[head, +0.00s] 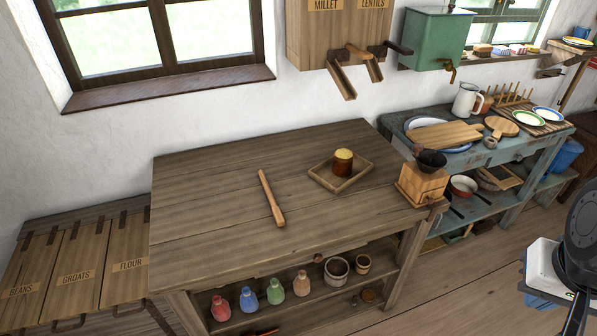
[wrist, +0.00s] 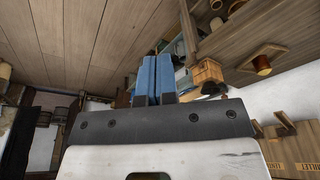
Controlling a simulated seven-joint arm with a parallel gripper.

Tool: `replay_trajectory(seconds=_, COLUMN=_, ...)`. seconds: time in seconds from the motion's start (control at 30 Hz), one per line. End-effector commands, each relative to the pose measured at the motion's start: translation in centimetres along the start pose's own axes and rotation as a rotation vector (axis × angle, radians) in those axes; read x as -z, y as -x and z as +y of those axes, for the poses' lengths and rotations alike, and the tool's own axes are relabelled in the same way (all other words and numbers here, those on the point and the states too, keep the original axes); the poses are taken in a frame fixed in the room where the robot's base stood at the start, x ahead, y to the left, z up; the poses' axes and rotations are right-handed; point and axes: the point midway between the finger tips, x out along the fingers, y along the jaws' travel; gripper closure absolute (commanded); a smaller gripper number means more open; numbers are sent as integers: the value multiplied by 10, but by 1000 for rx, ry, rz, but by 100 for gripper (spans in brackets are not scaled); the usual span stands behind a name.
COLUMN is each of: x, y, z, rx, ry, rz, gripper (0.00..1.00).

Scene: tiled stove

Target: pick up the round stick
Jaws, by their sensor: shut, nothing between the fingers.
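The round stick (head: 271,198) is a light brown wooden rod. It lies by itself on the wooden table (head: 210,215), left of a small tray, slanting from upper left to lower right in the head view. My gripper (wrist: 153,78) shows in the wrist view with its two blue fingers together and nothing between them. It is away from the table, and the stick is not visible in that view.
A small wooden tray (head: 341,188) with a yellow-topped pot (head: 343,162) stands right of the stick. A wooden grinder (head: 422,184) stands at the table's right corner. Dispenser chutes (head: 342,82) hang above the back. The table around the stick is clear.

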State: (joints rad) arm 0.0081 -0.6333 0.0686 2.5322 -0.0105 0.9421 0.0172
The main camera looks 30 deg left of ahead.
Motion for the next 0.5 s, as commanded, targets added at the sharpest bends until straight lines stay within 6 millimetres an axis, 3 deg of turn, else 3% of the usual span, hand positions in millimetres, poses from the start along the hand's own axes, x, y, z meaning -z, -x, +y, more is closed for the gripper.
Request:
replay_trajectory(seconds=0.43, x=0, y=0, z=0, rx=0, ry=0, rz=0, gripper=100)
replay_trajectory(seconds=0.5, x=0, y=0, z=0, rx=0, ry=0, rz=0, gripper=91)
